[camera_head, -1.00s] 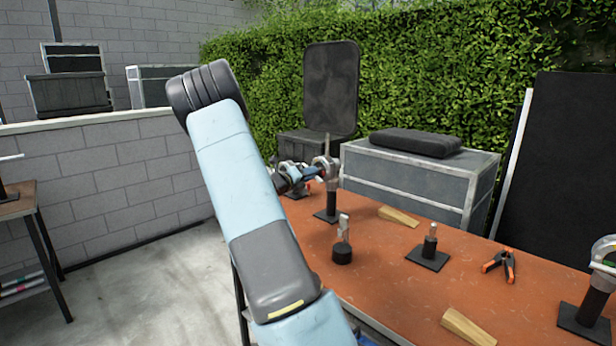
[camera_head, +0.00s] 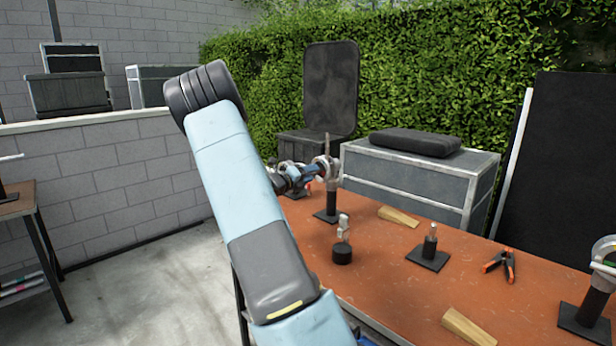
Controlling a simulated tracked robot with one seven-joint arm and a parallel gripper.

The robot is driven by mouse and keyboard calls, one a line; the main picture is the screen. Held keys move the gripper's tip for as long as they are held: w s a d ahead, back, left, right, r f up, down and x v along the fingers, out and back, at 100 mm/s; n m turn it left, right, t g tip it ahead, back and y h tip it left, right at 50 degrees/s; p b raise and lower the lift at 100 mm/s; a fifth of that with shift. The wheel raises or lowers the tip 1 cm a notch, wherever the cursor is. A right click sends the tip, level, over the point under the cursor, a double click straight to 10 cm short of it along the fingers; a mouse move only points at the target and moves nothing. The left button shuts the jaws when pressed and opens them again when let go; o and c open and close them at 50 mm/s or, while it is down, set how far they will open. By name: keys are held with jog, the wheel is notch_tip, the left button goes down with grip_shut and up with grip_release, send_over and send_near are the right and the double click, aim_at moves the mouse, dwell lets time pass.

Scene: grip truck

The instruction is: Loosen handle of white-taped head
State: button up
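A grip head (camera_head: 327,168) sits on a short black post on the far left part of the orange table, with a thin handle or rod pointing up. I cannot make out white tape on it. My gripper (camera_head: 298,177) is beside the left head, partly hidden behind my blue arm. It is too small to tell whether its fingers touch the head or whether they are open.
The orange table (camera_head: 390,270) also bears wooden wedges (camera_head: 398,216), an orange-tipped clamp (camera_head: 502,263), a pin on a black base (camera_head: 429,250) and a small fitting on a round base (camera_head: 342,245). A grey case (camera_head: 420,180) stands behind. A side table (camera_head: 20,205) is at left.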

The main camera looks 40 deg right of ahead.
jog(key=s+a, duration=0.1)
jog(key=a, duration=1.2)
jog(key=shift+a, duration=0.4)
jog(key=s+a+r+m+g+y, duration=0.1)
jog(key=s+a+r+m+y, duration=0.1)
jog(key=s+a+m+y, duration=0.45)
jog(key=s+a+r+m+g+y, duration=0.1)
jog(key=s+a+r+m+y, duration=0.15)
jog(key=s+m, duration=0.7)
jog(key=s+a+r+m+t+y, duration=0.3)
jog(key=s+a+m+y, duration=0.1)
jog(key=s+a+m, duration=0.3)
jog(key=s+a+r+m+t+y, duration=0.3)
jog(key=s+a+m+y, duration=0.2)
jog(key=s+a, duration=0.6)
jog(key=a+m, duration=0.2)
jog(key=a, duration=0.2)
jog(key=shift+m, duration=0.3)
